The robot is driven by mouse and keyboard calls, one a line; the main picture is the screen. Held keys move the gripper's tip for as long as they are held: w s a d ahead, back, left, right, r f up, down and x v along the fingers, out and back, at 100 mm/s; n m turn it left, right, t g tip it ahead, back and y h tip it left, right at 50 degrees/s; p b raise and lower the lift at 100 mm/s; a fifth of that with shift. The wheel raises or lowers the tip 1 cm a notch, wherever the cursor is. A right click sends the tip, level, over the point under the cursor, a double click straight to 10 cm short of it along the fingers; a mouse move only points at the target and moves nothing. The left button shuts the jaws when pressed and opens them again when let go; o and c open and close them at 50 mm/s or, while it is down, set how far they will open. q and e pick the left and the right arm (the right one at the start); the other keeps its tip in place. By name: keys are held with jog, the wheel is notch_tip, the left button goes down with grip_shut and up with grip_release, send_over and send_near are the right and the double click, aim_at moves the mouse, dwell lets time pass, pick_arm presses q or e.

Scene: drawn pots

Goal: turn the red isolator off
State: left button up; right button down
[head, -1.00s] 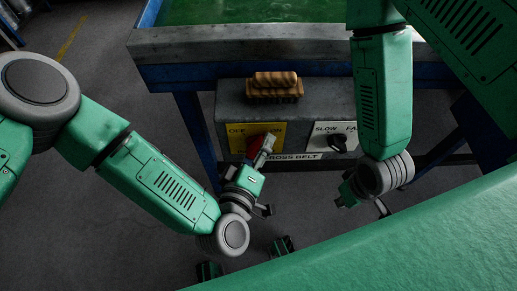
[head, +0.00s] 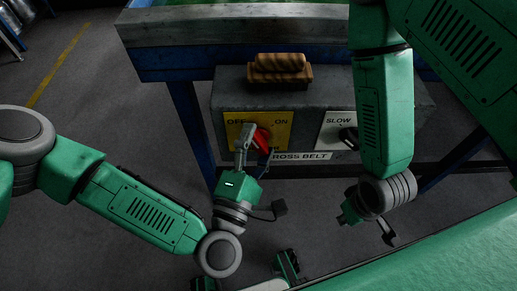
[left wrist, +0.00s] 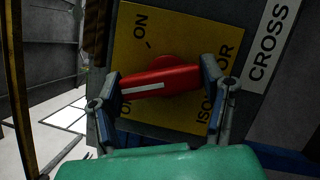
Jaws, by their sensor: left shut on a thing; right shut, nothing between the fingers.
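The red isolator (head: 263,139) is a rotary handle on a yellow plate (head: 285,123) marked OFF at left and ON at right in the head view. My left gripper (head: 253,143) is shut on the handle, one finger at each end, as the left wrist view shows. There the red handle (left wrist: 163,82) carries a white line that points left, between ON and the partly covered OFF, closer to OFF. A finger hides part of the OFF lettering. My right gripper (head: 369,222) is shut and empty, low and to the right, apart from the panel.
A black knob (head: 349,138) on a white plate marked SLOW sits to the right, partly behind my right arm. A brown brush-like block (head: 280,69) lies on top of the grey box (head: 230,92). A blue-framed table (head: 190,66) stands behind.

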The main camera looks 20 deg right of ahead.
pick_arm(q)
jog(key=shift+a+f+n+t+y+b, duration=0.15)
jog(key=shift+n+t+b, duration=0.15)
jog(key=shift+n+b, duration=0.45)
jog(key=shift+d+f+n+t+y+b, duration=0.15)
jog(key=shift+n+t+b, duration=0.15)
jog(key=shift+n+b, duration=0.45)
jog(key=shift+a+f+n+t+b, duration=0.15)
jog(key=shift+n+t+b, duration=0.25)
jog(key=shift+n, duration=0.6)
jog(key=o, duration=1.1)
jog(key=shift+o, duration=0.2)
jog(key=shift+r, duration=0.15)
jog(key=v, duration=1.2)
